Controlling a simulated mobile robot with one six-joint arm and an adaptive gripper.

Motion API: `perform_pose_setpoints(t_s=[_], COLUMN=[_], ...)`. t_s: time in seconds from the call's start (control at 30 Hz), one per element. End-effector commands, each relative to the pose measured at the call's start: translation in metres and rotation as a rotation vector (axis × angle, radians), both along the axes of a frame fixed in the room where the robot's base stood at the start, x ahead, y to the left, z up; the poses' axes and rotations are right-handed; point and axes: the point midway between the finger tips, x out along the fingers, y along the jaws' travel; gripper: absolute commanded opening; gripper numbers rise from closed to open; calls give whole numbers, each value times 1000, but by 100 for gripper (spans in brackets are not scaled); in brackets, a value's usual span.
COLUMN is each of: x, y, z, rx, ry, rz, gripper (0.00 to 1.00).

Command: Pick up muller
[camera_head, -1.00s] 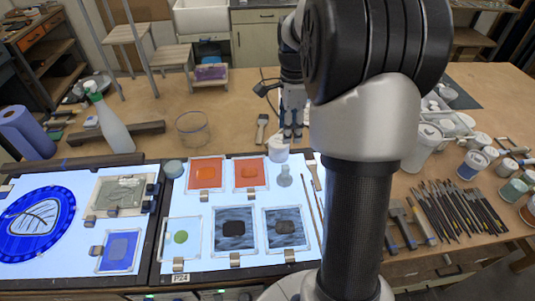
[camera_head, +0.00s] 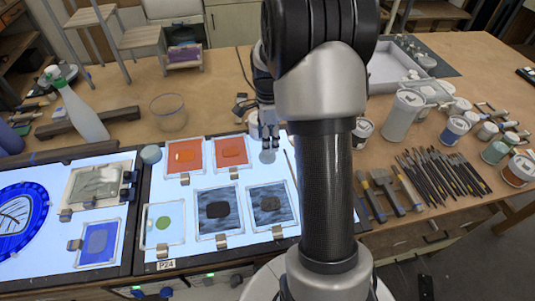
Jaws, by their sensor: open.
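A small pale, glassy piece that looks like the muller (camera_head: 267,157) stands on the lit panel, right of the orange tiles. My gripper (camera_head: 269,143) points down just above it and overlaps its top in the picture. The fingers look apart with nothing between them. I cannot tell from this view whether they touch the piece or are around it.
The lit panel holds orange tiles (camera_head: 184,156), dark tiles (camera_head: 217,210) and a green-dotted tile (camera_head: 163,224). A clear bowl (camera_head: 168,112) and spray bottle (camera_head: 82,115) stand behind.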

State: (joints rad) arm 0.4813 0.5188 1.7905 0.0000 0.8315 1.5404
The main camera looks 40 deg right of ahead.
Motion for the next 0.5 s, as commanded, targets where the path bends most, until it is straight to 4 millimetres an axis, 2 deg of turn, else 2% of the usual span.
perform_pose_setpoints(t_s=[0.03,0.17,0.4,0.5], x=[-1,0,0,0], y=[2,2,2,2], z=[-12,-29,-30,-30], rx=[2,1,1,1], ry=[4,3,0,0], rz=[1,0,0,1], gripper=[43,43,43,37])
